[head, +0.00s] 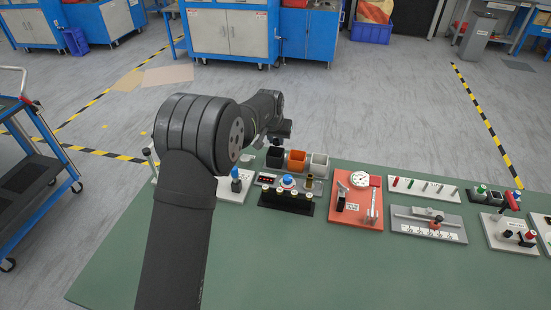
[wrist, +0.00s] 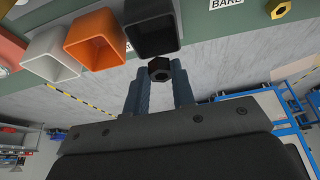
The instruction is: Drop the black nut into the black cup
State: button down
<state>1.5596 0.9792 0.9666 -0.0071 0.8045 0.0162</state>
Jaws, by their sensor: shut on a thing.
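In the wrist view, my gripper (wrist: 159,66) is shut on a black hex nut (wrist: 159,75), held between the two fingertips with its hole showing. The square black cup (wrist: 152,40) is just beyond the fingertips in that view, with its open mouth showing. The nut appears close to the cup's rim and outside it; the exact gap cannot be told. In the head view the black cup (head: 275,157) stands at the left of a row of cups, just below my gripper (head: 277,143). The nut is too small to make out there.
An orange cup (wrist: 95,42) and a white cup (wrist: 50,55) stand beside the black one. A brass nut (wrist: 280,9) lies near a "BARE" label. A rack (head: 286,200) with several parts is in front of the cups. The front of the green table (head: 270,265) is clear.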

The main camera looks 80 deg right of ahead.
jog(key=shift+f, duration=1)
jog(key=c, duration=1.1)
grip_release()
jog(key=shift+c, duration=0.2)
jog(key=v, duration=1.7)
jog(key=shift+a+r, duration=0.15)
